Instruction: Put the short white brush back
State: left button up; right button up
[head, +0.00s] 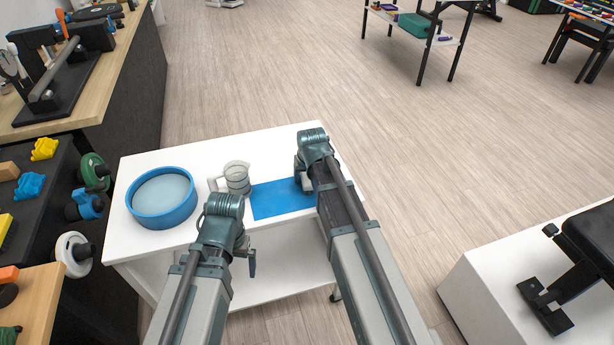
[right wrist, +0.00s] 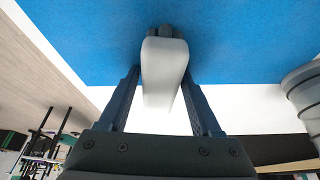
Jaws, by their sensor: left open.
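In the right wrist view, a short white block-like thing (right wrist: 163,75), perhaps the short white brush, stands at the blue mat with small dark tips at its far end. My right gripper (right wrist: 163,85) has one finger on each side of it; I cannot tell whether they press on it. In the head view the right gripper (head: 306,182) is over the blue mat (head: 272,203), and its arm hides most of the brush. My left gripper (head: 251,262) is open and empty at the white table's front edge.
A round blue tray (head: 162,218) stands on the left of the white table (head: 190,152). A dark rack with wheels and yellow and blue parts (head: 28,185) is further left. A white cabinet (head: 480,290) stands at the right. The wooden floor (head: 430,150) between is clear.

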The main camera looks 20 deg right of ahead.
jog(key=shift+o, duration=0.6)
jog(key=shift+r, duration=0.1)
jog(key=shift+r, duration=0.2)
jog(key=p+v, duration=1.3)
jog(key=shift+d+r, duration=0.25)
jog(key=shift+r, duration=0.2)
jog(key=shift+f, duration=0.1)
jog(key=b+x, duration=0.8)
jog(key=x, duration=0.1)
jog(key=b+x, duration=0.4)
jog(key=x, duration=0.1)
jog(key=shift+s+a+f+b, duration=0.1)
jog(key=shift+s+a+b, duration=0.1)
jog(key=shift+a+b, duration=0.15)
